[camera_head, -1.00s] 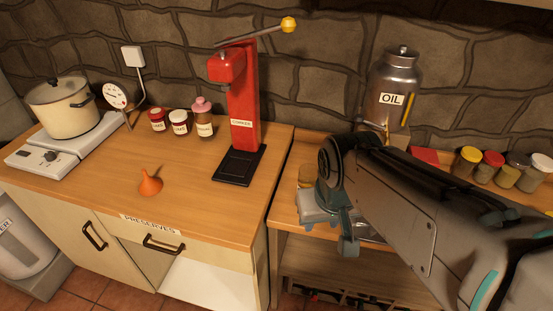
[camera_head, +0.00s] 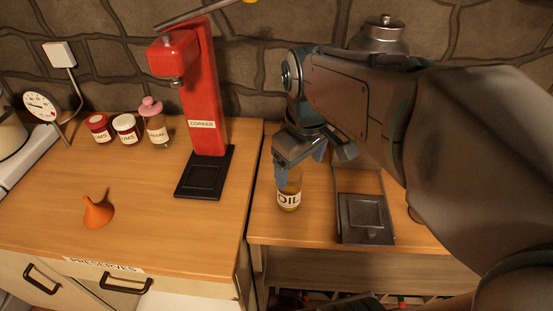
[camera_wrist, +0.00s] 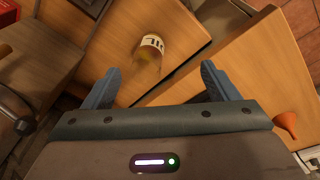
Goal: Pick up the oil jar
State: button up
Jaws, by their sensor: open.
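The oil jar (camera_head: 289,190) is a small glass jar of yellowish oil with a white OIL label. It stands on the right-hand wooden counter near its left edge. In the wrist view the jar (camera_wrist: 150,52) shows ahead of my fingers, beyond the space between their tips. My gripper (camera_head: 291,172) is open and empty, just above and around the jar's top in the head view; the exact gap is hard to tell. In the wrist view my two blue-grey fingers (camera_wrist: 160,80) are spread apart. The jar's top is partly hidden by my gripper in the head view.
A dark metal tray-like stand (camera_head: 366,226) is right of the jar. A red corker (camera_head: 205,100) stands on the left counter (camera_head: 150,225), with an orange funnel (camera_head: 98,211) and several small jars. A large metal canister (camera_head: 377,38) is behind my arm. A gap separates the counters.

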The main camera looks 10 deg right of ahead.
aim_at(289, 186)
jog(key=w+a+f+n+g+b, duration=0.1)
jog(key=w+f+n+g+b, duration=0.15)
jog(key=w+n+b, duration=0.45)
jog(key=shift+n+t, duration=0.35)
jog(key=shift+n, duration=0.45)
jog(key=f, duration=0.4)
jog(key=d+f+b, duration=0.1)
jog(key=f, duration=0.3)
jog(key=w+f+b, duration=0.1)
jog(key=f, duration=0.3)
jog(key=shift+w+d+f, duration=0.1)
jog(key=shift+d+f, duration=0.2)
jog(key=shift+f, duration=0.55)
jog(key=c, duration=1.3)
